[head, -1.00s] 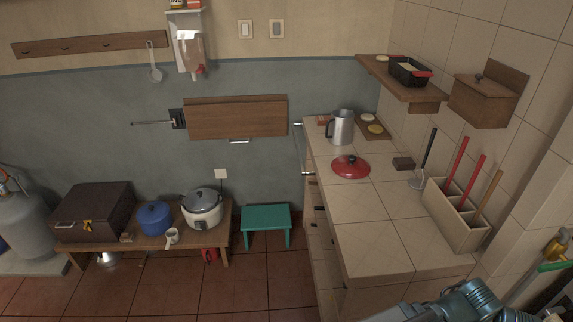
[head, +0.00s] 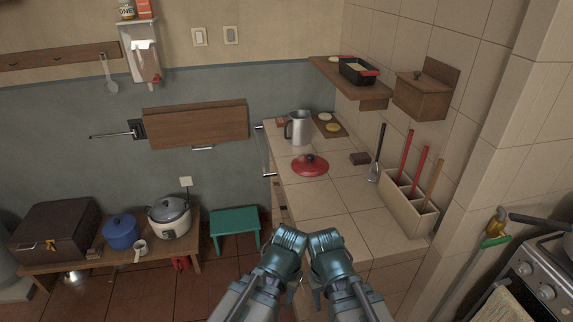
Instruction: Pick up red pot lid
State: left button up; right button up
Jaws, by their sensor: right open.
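The red pot lid (head: 311,168) lies flat on the tiled counter (head: 330,199), near its left edge, with its dark knob up. My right gripper (head: 318,292) is low in the middle of the head view, in front of the counter's near end. It is open and empty, well short of the lid. My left gripper (head: 297,282) is beside it on the left, mostly hidden by its own wrist, so its jaws cannot be made out. Neither gripper touches the lid.
A metal jug (head: 298,128) stands behind the lid, with a small board (head: 341,131) to its right. A wall shelf (head: 352,90) overhangs the back. The counter's near middle is clear.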

aim_at(310, 166)
jog(key=j+z, duration=0.1)
jog(key=z, duration=0.7)
jog(key=l+z, duration=0.1)
jog(key=z, duration=1.5)
jog(key=k+j, duration=0.2)
jog(key=j, duration=0.2)
jog(key=k+j, duration=0.15)
jog(key=j, duration=0.25)
jog(key=k+j, duration=0.2)
jog(key=j, duration=0.15)
jog(key=k+j, duration=0.15)
jog(key=j, duration=0.25)
jog(key=k+j+u, duration=0.1)
jog(key=j, duration=0.3)
jog(key=k+j, duration=0.25)
jog(key=j, duration=0.15)
jog(key=k+j, duration=0.15)
jog(key=j, duration=0.25)
